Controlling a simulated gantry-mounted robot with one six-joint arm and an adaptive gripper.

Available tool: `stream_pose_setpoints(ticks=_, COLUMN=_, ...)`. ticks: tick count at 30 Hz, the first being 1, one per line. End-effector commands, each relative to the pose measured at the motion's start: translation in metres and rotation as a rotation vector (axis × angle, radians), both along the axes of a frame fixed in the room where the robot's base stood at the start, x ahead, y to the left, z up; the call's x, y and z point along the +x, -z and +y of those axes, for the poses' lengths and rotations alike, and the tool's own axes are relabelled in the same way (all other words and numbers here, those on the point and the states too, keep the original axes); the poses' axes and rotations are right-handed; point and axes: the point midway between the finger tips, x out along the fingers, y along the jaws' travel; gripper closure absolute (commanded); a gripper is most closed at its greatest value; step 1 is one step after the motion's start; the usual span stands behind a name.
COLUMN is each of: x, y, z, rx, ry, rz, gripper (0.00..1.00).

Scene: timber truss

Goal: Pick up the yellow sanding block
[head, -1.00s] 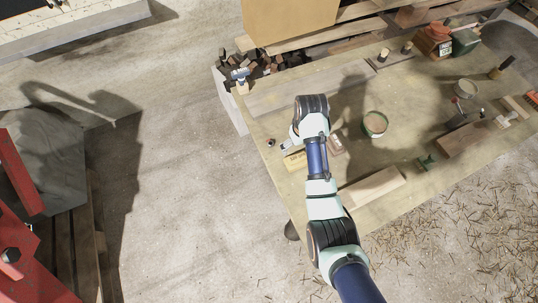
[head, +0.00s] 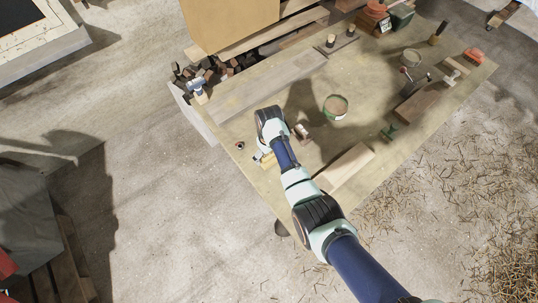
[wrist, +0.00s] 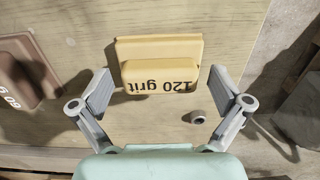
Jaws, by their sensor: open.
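The yellow sanding block (wrist: 158,50) lies on the workbench and shows in the wrist view with "120 grit" printed upside down on its raised grip. My gripper (wrist: 158,88) is open, its fingers apart on the left and right of the block's near part, with no contact that I can see. In the head view the sanding block (head: 269,161) is mostly hidden beside my wrist, near the bench's left edge. A brown sanding block (wrist: 28,72) marked "60" and partly cut off lies to the left in the wrist view; it also shows in the head view (head: 301,132).
A small round part (wrist: 198,117) lies near the right finger. The workbench (head: 240,125) carries a tin (head: 335,107), a light timber piece (head: 345,168), a green item (head: 390,131) and a long board (head: 265,88). The bench edge drops to the floor on the right in the wrist view.

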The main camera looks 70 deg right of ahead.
Motion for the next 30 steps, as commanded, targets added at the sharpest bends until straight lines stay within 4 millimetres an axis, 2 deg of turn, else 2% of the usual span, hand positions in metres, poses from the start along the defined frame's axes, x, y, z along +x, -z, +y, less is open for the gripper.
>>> stream_pose_setpoints(ticks=4, x=0.0, y=0.0, z=0.0, rx=-0.001, ry=0.0, rz=-0.001, gripper=0.0)
stream_pose_setpoints(ticks=5, x=0.0, y=0.0, z=0.0, rx=0.0, ry=0.0, rz=0.0, gripper=0.03)
stream_pose_setpoints(ticks=16, x=0.0, y=-0.001, z=0.0, rx=0.0, ry=0.0, rz=0.0, gripper=0.64)
stream_pose_setpoints(ticks=25, x=0.0, y=-0.005, z=0.0, rx=-0.001, ry=0.0, rz=-0.002, gripper=0.64)
stream_pose_setpoints(ticks=28, x=0.001, y=-0.015, z=-0.001, rx=-0.002, ry=0.0, rz=-0.002, gripper=0.64)
stream_pose_setpoints(ticks=30, x=0.001, y=-0.029, z=-0.001, rx=-0.003, ry=0.0, rz=-0.003, gripper=0.64)
